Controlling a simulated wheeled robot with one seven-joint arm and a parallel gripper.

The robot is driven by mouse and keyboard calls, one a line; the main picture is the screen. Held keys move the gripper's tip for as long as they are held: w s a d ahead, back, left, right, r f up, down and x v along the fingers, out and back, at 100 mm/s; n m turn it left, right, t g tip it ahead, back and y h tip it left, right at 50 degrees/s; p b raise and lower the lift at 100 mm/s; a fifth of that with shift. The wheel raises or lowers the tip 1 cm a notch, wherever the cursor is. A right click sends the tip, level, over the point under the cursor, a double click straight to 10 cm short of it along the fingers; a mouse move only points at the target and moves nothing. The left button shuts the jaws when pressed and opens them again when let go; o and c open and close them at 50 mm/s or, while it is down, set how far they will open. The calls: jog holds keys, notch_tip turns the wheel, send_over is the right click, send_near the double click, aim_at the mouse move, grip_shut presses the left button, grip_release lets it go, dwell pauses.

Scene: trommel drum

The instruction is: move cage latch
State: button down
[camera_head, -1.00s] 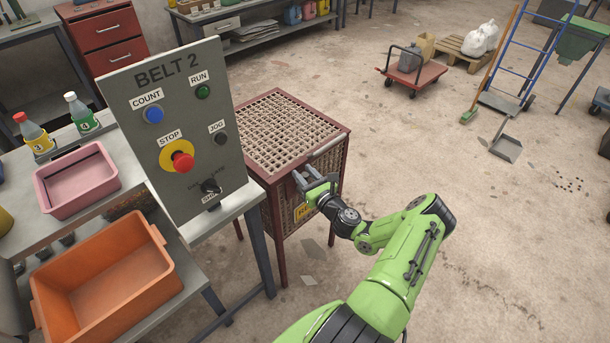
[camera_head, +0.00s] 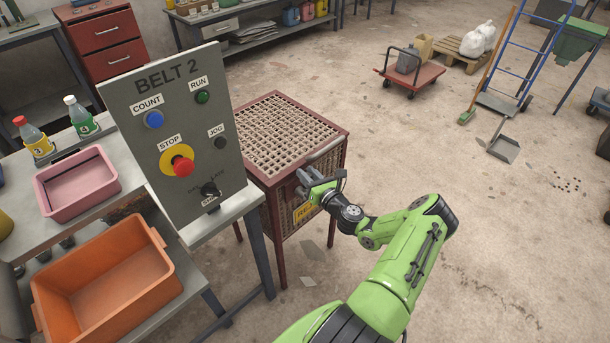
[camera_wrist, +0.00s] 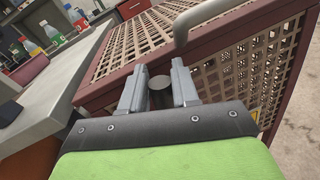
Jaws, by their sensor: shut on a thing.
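The cage (camera_head: 247,154) is a dark red frame with perforated beige mesh on its top and sides, standing beside the control panel. My gripper (camera_head: 302,184) is at the cage's front face, just below the top edge. In the wrist view, my gripper (camera_wrist: 159,77) has its two grey fingers on either side of a short dark cylindrical knob with a grey end, which looks like the cage latch (camera_wrist: 160,83). The fingers are shut on it. The rest of the latch is hidden behind the fingers and wrist. A grey bar handle (camera_wrist: 181,30) rises close above the fingers.
The grey BELT 2 panel (camera_head: 178,108) stands close left of the cage. The floor (camera_head: 450,170) to the right is mostly open. A red cart (camera_head: 426,74) stands farther back.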

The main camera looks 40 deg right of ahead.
jog(key=d+m, duration=0.2)
jog(key=shift+f+m, duration=0.4)
jog(key=shift+d+f+m+g+y, duration=0.4)
jog(key=shift+d+m, duration=0.2)
jog(key=shift+m, duration=0.2)
jog(key=c, duration=1)
grip_release()
jog(key=s+p, duration=0.1)
jog(key=s, duration=0.4)
jog(key=s+a+r, duration=0.1)
jog(key=s, duration=0.4)
jog(key=s+a+r+p, duration=0.1)
jog(key=s, duration=0.4)
jog(key=shift+s+p, duration=0.25)
jog(key=shift+p, duration=0.05)
